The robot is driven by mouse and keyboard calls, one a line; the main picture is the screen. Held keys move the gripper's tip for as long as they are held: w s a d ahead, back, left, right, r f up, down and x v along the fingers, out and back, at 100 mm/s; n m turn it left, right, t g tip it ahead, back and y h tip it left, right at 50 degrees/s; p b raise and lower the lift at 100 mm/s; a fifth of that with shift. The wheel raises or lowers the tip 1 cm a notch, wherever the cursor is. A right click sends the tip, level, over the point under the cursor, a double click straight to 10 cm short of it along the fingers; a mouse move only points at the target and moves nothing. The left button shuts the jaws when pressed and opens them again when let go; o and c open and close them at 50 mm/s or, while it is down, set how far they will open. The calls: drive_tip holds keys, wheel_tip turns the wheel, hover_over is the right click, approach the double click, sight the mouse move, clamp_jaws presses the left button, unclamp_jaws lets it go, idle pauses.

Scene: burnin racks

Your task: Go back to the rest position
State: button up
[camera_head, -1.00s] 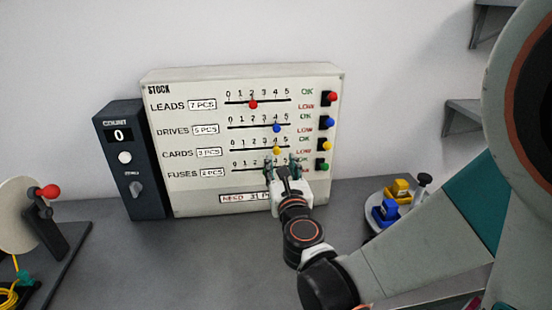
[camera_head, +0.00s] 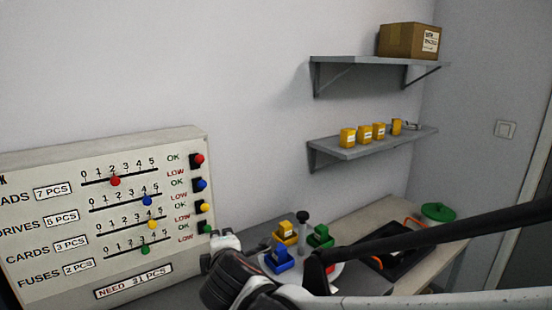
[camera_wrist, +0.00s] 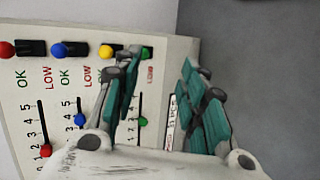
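In the head view the white stock panel (camera_head: 190,262) stands at the left against the wall. Its red slider (camera_head: 115,181) is near 2, the blue slider (camera_head: 147,201) and yellow slider (camera_head: 150,224) near 4, and the green slider (camera_head: 145,250) near 3. My gripper (camera_wrist: 160,75) shows two teal fingers spread apart in the wrist view, with no object between them. The panel's green switch knob (camera_wrist: 147,52) and green slider (camera_wrist: 143,122) show beside the left finger.
A black tray (camera_head: 375,263) and a green-lidded container (camera_head: 437,212) lie farther right. A lower shelf (camera_head: 345,153) holds yellow boxes; an upper shelf (camera_head: 350,63) holds a cardboard box (camera_head: 409,41).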

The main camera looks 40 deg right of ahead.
drive_tip(key=s+a+f+m+g+y, duration=0.2)
drive_tip(key=s+m, duration=0.5)
drive_tip(key=s+a+f+m+g+y, duration=0.1)
drive_tip(key=s+a+m+g+y, duration=0.1)
drive_tip(key=s+m, duration=0.5)
drive_tip(key=shift+s+f+g, duration=0.35)
drive_tip(key=shift+f+g, duration=0.05)
drive_tip(key=shift+g, duration=0.1)
drive_tip(key=shift+a, duration=0.1)
idle(1.6)
